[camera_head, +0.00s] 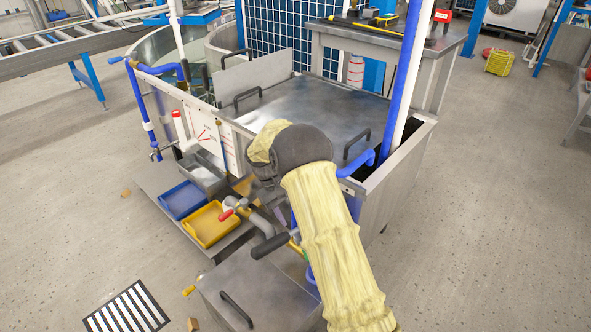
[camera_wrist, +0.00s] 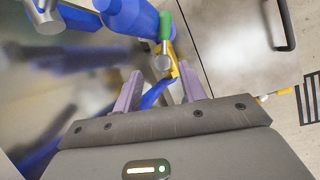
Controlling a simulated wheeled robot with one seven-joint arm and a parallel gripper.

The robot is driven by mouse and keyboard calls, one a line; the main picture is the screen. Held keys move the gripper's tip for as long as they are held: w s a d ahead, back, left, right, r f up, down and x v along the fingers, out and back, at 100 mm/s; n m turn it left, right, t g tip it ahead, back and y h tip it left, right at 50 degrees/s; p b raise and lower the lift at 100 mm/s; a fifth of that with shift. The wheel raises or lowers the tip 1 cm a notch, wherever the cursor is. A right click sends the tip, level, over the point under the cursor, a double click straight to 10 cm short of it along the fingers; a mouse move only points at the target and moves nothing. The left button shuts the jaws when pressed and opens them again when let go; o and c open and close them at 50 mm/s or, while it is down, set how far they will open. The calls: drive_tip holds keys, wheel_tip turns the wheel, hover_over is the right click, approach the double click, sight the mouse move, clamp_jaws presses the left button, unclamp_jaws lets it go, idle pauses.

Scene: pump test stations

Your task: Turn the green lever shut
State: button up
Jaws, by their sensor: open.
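The green lever (camera_wrist: 165,27) shows at the top middle of the wrist view. It stands upright in the picture, above a round metal fitting (camera_wrist: 162,62) and beside a thick blue pipe (camera_wrist: 130,14). My gripper (camera_wrist: 160,72) is open, its two purple fingers apart, pointing toward the fitting. The green lever lies beyond the fingertips, roughly in line with the gap between them. Nothing is held. I cannot tell whether a finger touches the fitting.
A red-handled valve (camera_head: 227,213) and a black handle (camera_head: 270,245) sit close to my arm. A metal box (camera_head: 255,290) with a handle stands below. Blue (camera_head: 184,200) and yellow (camera_head: 210,224) trays lie at left.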

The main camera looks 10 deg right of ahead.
drive_tip(key=p+v, duration=0.3)
drive_tip(key=v, duration=0.4)
drive_tip(key=s+d+r+m+t+y+p, duration=0.1)
drive_tip(key=s+d+r+t+y+p, duration=0.1)
drive_tip(key=s+r+p, duration=0.6)
wheel_tip(320, 180, up, 6)
drive_tip(key=s, duration=0.2)
drive_tip(key=shift+s+d+t+y+p, duration=0.15)
drive_tip(key=shift+s+t+y+p, duration=0.15)
drive_tip(key=shift+r, duration=0.1)
drive_tip(key=shift+c, duration=1.3)
drive_tip(key=s+d+m+t, duration=0.1)
drive_tip(key=s, duration=0.6)
drive_tip(key=s+d+r+m+t+y, duration=0.1)
drive_tip(key=s+d+m+t, duration=0.1)
drive_tip(key=s, duration=0.6)
drive_tip(key=shift+s+r, duration=0.3)
drive_tip(key=shift+s, duration=0.05)
